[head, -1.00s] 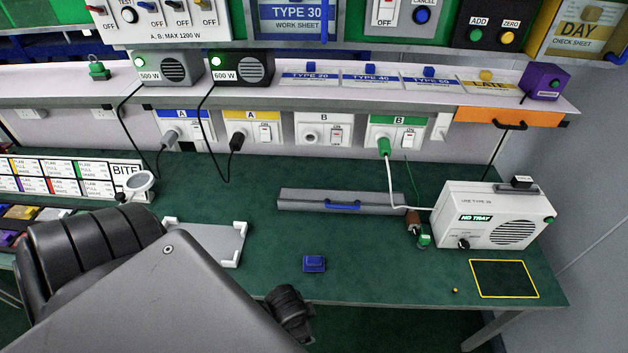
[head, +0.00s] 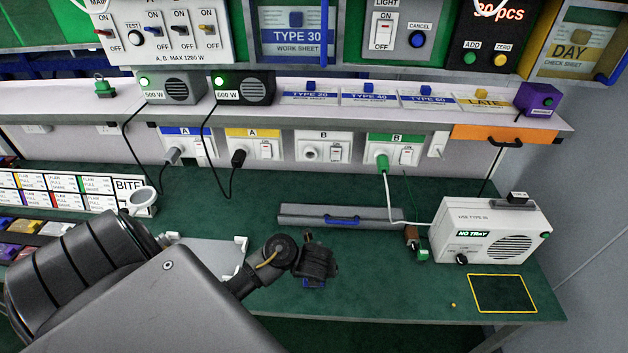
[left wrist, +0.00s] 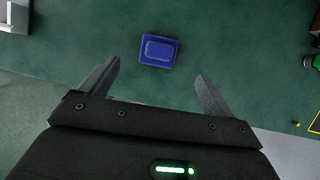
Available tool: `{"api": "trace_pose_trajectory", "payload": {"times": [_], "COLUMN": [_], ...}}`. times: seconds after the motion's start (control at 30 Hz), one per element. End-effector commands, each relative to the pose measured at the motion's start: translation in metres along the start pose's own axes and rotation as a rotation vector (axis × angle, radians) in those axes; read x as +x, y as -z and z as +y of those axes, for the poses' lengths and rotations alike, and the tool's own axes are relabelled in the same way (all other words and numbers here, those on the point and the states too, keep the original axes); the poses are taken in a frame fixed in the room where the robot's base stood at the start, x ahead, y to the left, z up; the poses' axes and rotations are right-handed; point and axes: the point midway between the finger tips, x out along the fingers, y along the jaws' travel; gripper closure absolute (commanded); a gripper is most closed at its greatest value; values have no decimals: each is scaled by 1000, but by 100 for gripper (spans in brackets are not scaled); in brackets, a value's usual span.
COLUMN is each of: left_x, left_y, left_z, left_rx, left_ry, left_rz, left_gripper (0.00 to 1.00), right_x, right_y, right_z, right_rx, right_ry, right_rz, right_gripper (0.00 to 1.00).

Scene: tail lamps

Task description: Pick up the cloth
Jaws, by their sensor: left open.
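The small blue pad (left wrist: 158,50), the only thing that looks like the cloth, lies on the green bench top. In the left wrist view it is just beyond the fingertips, roughly centred between them. My left gripper (left wrist: 157,73) is open and empty, its two fingers spread wider than the pad. In the head view the left gripper (head: 315,266) hangs over the pad and hides most of it; only a blue edge (head: 313,284) shows below. My right gripper is in neither view.
A grey tray (head: 215,258) with white corners lies left of the gripper. A grey bar with a blue handle (head: 342,219) lies behind. A white tester box (head: 490,230) and a yellow-outlined area (head: 503,293) are at the right. The bench between is mostly clear.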

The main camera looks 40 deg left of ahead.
Motion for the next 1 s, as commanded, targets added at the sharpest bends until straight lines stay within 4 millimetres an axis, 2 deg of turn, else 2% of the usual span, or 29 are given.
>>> {"api": "trace_pose_trajectory", "payload": {"times": [0.03,0.2,0.47,0.8,1.0], "left_x": [16,39,45,91,96], "left_y": [2,2,0,1,0], "left_z": [1,0,0,1,1], "left_rx": [1,-1,-5,-3,-5], "left_ry": [-2,-1,0,-1,0], "left_rz": [-1,-1,1,0,1], "left_gripper": [11,11,11,11,11], "right_x": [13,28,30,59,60], "right_y": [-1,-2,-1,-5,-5], "right_z": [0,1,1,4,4], "right_rx": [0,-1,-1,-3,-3], "right_ry": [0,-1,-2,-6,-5], "right_rz": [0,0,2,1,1], "right_gripper": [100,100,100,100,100]}}
